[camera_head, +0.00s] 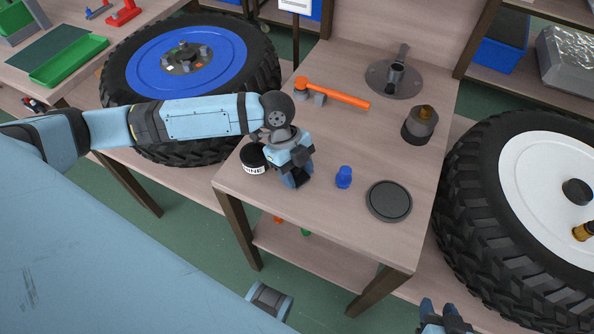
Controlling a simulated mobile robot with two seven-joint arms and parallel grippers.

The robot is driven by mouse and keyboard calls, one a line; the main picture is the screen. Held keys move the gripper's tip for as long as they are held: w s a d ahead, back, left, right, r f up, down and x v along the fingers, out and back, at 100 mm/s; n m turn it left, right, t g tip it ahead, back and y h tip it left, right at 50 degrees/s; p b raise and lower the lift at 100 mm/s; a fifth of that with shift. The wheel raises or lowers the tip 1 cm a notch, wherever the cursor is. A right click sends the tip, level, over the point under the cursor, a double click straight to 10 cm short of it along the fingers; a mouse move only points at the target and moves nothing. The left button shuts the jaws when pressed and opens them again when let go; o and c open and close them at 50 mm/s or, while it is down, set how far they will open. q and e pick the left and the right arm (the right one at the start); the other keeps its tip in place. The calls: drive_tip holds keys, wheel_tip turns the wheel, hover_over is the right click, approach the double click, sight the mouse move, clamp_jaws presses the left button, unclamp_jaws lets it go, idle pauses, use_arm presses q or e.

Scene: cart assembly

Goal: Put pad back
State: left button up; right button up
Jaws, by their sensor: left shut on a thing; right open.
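My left gripper (297,180) is over the near left part of the wooden table (322,212), pointing down. It is shut on a small dark blue thing, mostly hidden between its fingers; I cannot tell for sure that this is the pad. A flat round black disc (389,201) with a raised rim lies on the table to the right. A small blue knob-like piece (343,177) stands between the gripper and the disc. A black round container (254,159) with a partly hidden white label is just left of the gripper. My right gripper (443,318) is open and empty at the bottom edge.
A blue-hubbed wheel (187,61) is left, a white-hubbed wheel (545,170) right. The table's near right corner is clear.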

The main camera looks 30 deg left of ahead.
use_arm(q)
drive_tip(key=o, duration=0.9)
drive_tip(key=shift+c, duration=0.2)
drive_tip(key=p+v, duration=0.1)
drive_tip(key=v, duration=1.1)
use_arm(e)
drive_tip(key=shift+r, duration=0.25)
use_arm(q)
drive_tip(key=shift+d+r, duration=0.1)
use_arm(e)
drive_tip(key=shift+r, duration=0.1)
